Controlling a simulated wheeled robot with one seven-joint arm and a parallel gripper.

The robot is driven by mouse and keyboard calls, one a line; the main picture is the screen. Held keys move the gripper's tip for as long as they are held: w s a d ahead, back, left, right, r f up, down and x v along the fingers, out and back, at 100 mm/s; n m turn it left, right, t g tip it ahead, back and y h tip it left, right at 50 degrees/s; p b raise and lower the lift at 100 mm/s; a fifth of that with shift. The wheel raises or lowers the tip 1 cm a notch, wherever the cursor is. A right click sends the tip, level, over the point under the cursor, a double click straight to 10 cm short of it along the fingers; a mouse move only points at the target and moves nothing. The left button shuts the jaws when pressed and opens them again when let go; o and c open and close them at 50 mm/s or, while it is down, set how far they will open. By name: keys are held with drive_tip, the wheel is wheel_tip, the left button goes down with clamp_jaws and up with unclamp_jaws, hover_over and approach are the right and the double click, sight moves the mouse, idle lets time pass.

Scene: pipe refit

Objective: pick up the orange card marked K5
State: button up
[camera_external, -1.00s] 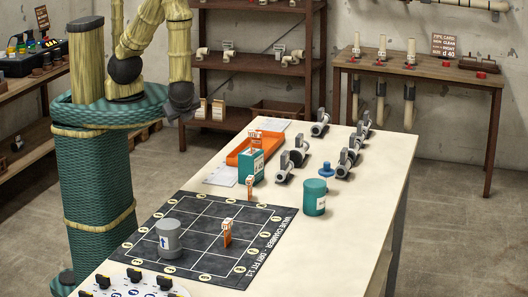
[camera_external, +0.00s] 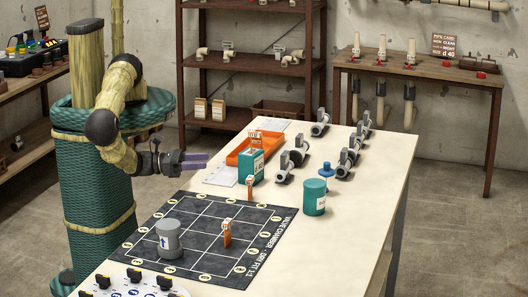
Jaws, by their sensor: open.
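Several small orange cards stand upright on the table. One orange card (camera_external: 227,233) stands on the dark grid mat (camera_external: 190,212). Another orange card (camera_external: 249,188) stands near the mat's far right corner. The marks are too small to read, so I cannot tell which card is K5. My gripper (camera_external: 200,161) is open and appears empty, left of the orange tray and teal box. It points right, apart from all the cards.
A grey cylinder (camera_external: 169,239) stands on the mat. An orange tray (camera_external: 238,158) sits behind the teal box. A teal canister (camera_external: 314,197), a blue knobbed part (camera_external: 326,170) and several grey valves (camera_external: 348,158) stand to the right. The table's right front area is clear.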

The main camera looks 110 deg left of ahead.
drive_tip(key=f+m+h, duration=0.1)
drive_tip(key=d+f+m+h, duration=0.1)
drive_tip(key=h, duration=0.1)
drive_tip(key=d+f+m+h, duration=0.1)
drive_tip(key=shift+s+d+f+h, duration=0.1)
drive_tip(key=shift+s+d+h, duration=0.1)
drive_tip(key=shift+s+h, duration=0.15)
drive_tip(key=shift+w+a, duration=0.1)
drive_tip(key=shift+w, duration=0.4)
drive_tip(key=p, duration=0.3)
approach(250, 180)
drive_tip(key=w, duration=0.3)
drive_tip(key=w+a, duration=0.1)
drive_tip(key=shift+w+f, duration=0.15)
drive_tip(key=shift+f, duration=0.15)
